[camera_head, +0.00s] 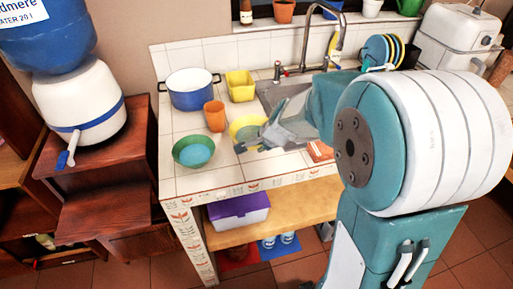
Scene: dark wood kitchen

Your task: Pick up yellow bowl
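The yellow bowl (243,122) sits on the white tiled counter, left of the sink. My gripper (250,148) is at its near right side, and the hand covers part of the bowl. The fingers look spread apart with nothing between them. I cannot tell whether a finger touches the bowl's rim.
A green bowl (180,152) with a blue inside stands to the left, and an orange cup (214,116) behind it. A blue pot (192,88) and a square yellow container (240,87) are farther back. The sink (285,92) and faucet (339,35) are behind my arm.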

